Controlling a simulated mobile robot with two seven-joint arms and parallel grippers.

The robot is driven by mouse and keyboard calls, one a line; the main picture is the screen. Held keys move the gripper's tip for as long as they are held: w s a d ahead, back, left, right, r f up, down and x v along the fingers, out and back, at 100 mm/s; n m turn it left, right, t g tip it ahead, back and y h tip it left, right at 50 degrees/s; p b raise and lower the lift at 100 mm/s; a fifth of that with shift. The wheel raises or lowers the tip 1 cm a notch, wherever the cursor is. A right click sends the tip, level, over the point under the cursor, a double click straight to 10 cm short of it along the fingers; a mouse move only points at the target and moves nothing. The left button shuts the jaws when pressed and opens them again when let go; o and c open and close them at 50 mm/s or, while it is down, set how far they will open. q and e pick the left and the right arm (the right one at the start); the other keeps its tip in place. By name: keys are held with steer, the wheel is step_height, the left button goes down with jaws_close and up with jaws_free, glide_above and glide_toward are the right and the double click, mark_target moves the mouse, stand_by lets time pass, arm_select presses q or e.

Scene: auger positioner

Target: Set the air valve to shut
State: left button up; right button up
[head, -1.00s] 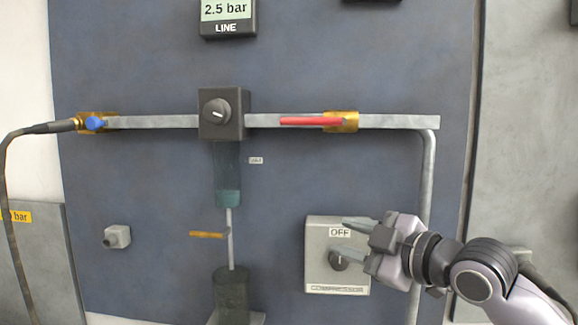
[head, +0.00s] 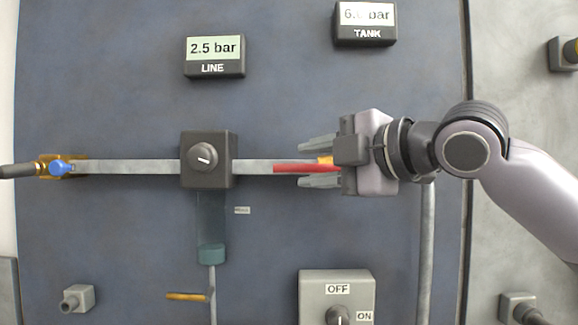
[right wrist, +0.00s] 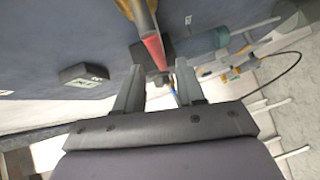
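The air valve's red lever (head: 290,168) lies along the horizontal grey pipe, pointing left. Its brass body (head: 325,160) is mostly hidden behind my right gripper (head: 302,163). The gripper comes in from the right, with one finger above the lever and one below it. Its fingers are apart with nothing clamped. In the right wrist view, the red lever (right wrist: 153,47) runs in toward the gap between the open fingertips (right wrist: 158,67). I cannot tell whether it is within finger depth. My left gripper is not in view.
A black regulator with a knob (head: 204,156) sits on the pipe left of the lever. A blue-handled valve (head: 61,168) is at the far left. The LINE display (head: 214,56) reads 2.5 bar; the TANK display (head: 365,22) is above. A compressor switch box (head: 337,290) is below.

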mark_target(296, 167)
steer(key=x, duration=0.5)
steer(key=shift+p, duration=0.4)
jaws_close()
